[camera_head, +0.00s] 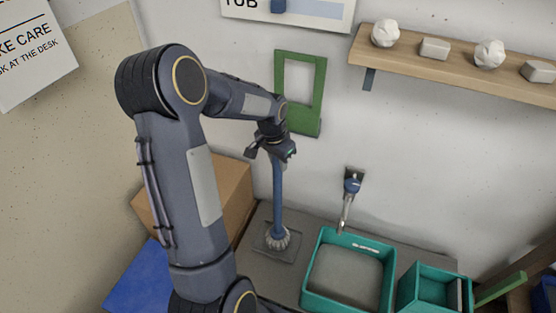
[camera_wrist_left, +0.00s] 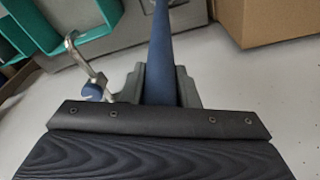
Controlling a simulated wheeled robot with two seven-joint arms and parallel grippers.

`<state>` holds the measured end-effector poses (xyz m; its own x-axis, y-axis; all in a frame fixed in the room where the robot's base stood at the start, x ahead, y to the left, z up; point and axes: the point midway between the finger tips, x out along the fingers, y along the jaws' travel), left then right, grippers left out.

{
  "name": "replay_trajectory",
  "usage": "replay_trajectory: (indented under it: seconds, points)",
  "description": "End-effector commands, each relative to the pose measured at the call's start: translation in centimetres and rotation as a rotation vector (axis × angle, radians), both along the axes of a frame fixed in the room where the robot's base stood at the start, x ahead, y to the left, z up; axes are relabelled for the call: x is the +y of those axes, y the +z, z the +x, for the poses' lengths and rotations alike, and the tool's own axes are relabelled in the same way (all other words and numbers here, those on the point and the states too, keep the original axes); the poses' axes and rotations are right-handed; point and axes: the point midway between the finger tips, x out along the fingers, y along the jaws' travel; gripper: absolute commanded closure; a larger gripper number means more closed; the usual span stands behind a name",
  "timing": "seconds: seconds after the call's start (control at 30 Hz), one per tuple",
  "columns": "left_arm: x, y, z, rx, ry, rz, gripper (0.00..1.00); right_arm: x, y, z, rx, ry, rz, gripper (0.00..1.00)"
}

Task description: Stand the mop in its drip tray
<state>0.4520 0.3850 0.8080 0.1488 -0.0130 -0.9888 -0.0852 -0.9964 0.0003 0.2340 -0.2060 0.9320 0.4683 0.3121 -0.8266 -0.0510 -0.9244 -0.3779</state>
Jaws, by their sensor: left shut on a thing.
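The mop has a long blue handle (camera_head: 278,195) and a pale grey, stringy head (camera_head: 278,238). It stands close to upright. Its head is over the flat, dark grey drip tray (camera_head: 290,252); I cannot tell for sure whether it rests on the tray or is slightly above it. My left gripper (camera_head: 275,150) is shut on the upper part of the handle. In the left wrist view the fingers (camera_wrist_left: 162,88) close on both sides of the blue handle (camera_wrist_left: 162,45); the mop's head is not clear there. My right gripper is not in view.
A teal basin (camera_head: 308,285) stands right of the tray, with a wall tap (camera_head: 346,200) above it. A smaller teal bin (camera_head: 408,290) is further right. A cardboard box (camera_head: 238,185) and a blue box (camera_head: 135,280) are at left. A wooden shelf (camera_head: 455,68) is high right.

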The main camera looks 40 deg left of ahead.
Motion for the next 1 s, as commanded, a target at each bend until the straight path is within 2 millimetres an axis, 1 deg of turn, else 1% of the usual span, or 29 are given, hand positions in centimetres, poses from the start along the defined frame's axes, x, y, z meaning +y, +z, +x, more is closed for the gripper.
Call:
replay_trajectory:
  seconds: [0.03,0.07,0.2,0.23,0.47,0.57,0.63,0.77,1.0]
  points:
    - [0.0,-0.2,0.0,-0.001,0.0,0.0,1.0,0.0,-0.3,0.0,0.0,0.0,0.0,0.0]
    - [0.0,-0.3,0.0,0.0,0.0,0.0,0.71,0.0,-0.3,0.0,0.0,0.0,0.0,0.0]
    - [0.0,-0.2,0.0,0.0,0.0,0.0,0.53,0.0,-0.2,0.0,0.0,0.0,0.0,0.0]
    - [0.0,-0.2,0.0,0.0,0.0,0.0,0.51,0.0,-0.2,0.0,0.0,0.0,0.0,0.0]
    - [0.0,-0.2,0.0,0.0,0.0,0.0,0.51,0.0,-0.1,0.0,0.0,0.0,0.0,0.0]
    - [0.0,0.4,0.0,-0.001,0.0,0.0,0.51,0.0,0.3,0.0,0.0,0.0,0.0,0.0]
    - [0.0,1.0,0.0,-0.004,0.0,0.002,0.51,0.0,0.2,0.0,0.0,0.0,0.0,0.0]
    - [0.1,3.3,-0.4,-0.006,0.001,0.002,0.51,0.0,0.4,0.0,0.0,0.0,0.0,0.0]
    - [0.1,8.5,-1.1,-0.006,0.0,0.001,0.51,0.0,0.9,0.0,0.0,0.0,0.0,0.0]
